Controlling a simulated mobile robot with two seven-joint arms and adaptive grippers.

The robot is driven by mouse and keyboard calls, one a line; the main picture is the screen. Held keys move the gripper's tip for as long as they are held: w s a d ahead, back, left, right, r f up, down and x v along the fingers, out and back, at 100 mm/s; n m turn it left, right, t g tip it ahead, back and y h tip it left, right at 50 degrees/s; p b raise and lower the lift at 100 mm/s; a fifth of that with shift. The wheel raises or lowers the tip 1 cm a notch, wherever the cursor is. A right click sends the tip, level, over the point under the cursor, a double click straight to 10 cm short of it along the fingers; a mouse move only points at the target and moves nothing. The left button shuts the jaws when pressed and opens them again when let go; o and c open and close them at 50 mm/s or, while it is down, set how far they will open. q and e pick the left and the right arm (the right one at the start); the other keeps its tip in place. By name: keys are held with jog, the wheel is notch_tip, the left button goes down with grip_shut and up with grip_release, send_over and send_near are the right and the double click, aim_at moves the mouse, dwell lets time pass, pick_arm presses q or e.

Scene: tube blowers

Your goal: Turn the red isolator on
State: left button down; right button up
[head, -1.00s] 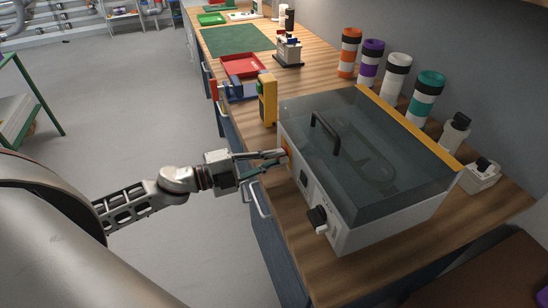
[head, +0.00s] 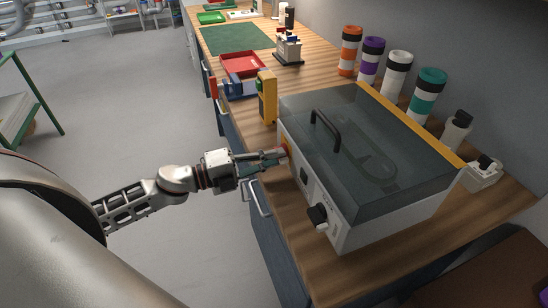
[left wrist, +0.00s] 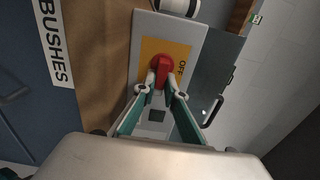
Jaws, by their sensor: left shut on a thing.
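The red isolator is a red knob on a yellow plate on the front of the grey machine. In the left wrist view the knob (left wrist: 163,64) has its grip part between the fingertips, and the word OFF shows on the plate to its right. In the head view a bit of the red knob (head: 285,147) shows at the machine's front. My left gripper (head: 277,154) is shut on it; it also shows in the left wrist view (left wrist: 160,86). The fingertips cover part of the knob. My right gripper is not in view.
The machine has a dark clear lid with a black handle (head: 324,130) and a black knob (head: 317,215) lower on its front. A yellow device (head: 267,97) stands to its left. Several banded tubes stand behind.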

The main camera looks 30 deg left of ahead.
pick_arm(q)
jog(key=c, duration=2.1)
grip_release()
jog(key=v, duration=1.2)
jog(key=shift+s, duration=0.1)
jog(key=s+d+f+n+y, duration=0.25)
jog(key=f+n+y, duration=0.25)
jog(key=f+n, duration=0.5)
jog(key=s+d+f+n+y, duration=0.25)
jog(key=f+n+y, duration=0.25)
jog(key=f+n, duration=0.55)
jog(key=s+d+f+g, duration=0.1)
jog(key=d+f, duration=0.1)
jog(key=d, duration=0.1)
jog(key=s+d+f+n, duration=0.1)
jog(key=d+f, duration=0.2)
jog(key=s+d+f+g, duration=0.1)
jog(key=s+d+f, duration=0.1)
jog(key=d+f, duration=0.1)
jog(key=shift+n+g+h, duration=0.3)
jog(key=shift+n+h, duration=0.05)
jog(key=shift+h, duration=0.05)
